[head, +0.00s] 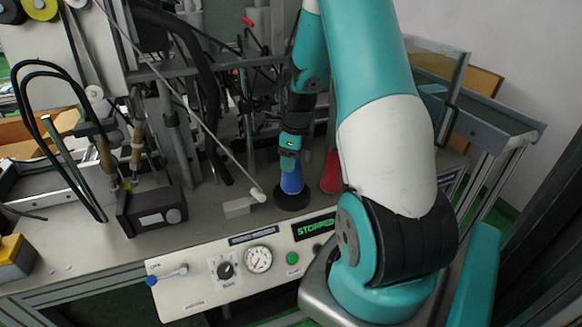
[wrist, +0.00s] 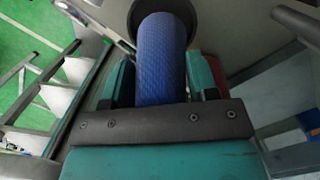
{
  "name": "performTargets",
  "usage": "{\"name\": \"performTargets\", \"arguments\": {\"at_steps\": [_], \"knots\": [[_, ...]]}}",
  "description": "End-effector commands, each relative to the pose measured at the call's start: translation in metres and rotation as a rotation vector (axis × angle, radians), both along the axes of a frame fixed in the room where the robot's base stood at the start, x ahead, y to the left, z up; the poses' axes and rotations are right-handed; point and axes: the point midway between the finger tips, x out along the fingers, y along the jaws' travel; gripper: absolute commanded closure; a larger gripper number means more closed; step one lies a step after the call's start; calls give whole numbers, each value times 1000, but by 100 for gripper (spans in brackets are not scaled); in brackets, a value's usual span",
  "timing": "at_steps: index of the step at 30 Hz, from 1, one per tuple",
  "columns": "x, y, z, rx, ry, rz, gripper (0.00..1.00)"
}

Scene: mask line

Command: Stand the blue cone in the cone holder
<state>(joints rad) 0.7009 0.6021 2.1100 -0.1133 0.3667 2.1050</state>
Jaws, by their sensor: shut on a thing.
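A dark round piece (head: 292,202), which looks like the cone holder, is at the cone's lower end. It also shows in the wrist view as a dark rim (wrist: 192,18) around the cone's far end. The cone looks about upright. I cannot tell whether it rests fully in the holder.
A red cone (head: 331,174) stands close to the right, partly behind my arm. A small pale block (head: 238,208) and a thin rod with a white knob (head: 258,195) are to the left. A dark box (head: 152,211) stands farther left. The control panel (head: 240,268) runs along the front.

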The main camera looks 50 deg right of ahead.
Motion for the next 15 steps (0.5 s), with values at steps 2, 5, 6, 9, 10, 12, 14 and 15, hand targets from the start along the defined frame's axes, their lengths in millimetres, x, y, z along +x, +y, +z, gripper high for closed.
{"name": "performTargets", "arguments": {"at_steps": [2, 5, 6, 9, 10, 12, 14, 15], "knots": [[-1, 0, -12, 4, 5, 0, 77], [-1, 0, -26, 3, 3, -1, 77], [-1, 0, -30, 3, 3, -1, 77], [-1, 0, -34, 1, 1, -1, 77], [-1, -1, -34, 0, 0, -1, 77], [-1, -1, -34, 0, 0, -1, 77], [-1, -1, -34, 0, 0, -1, 77], [-1, -1, -34, 1, 0, -1, 77]]}}
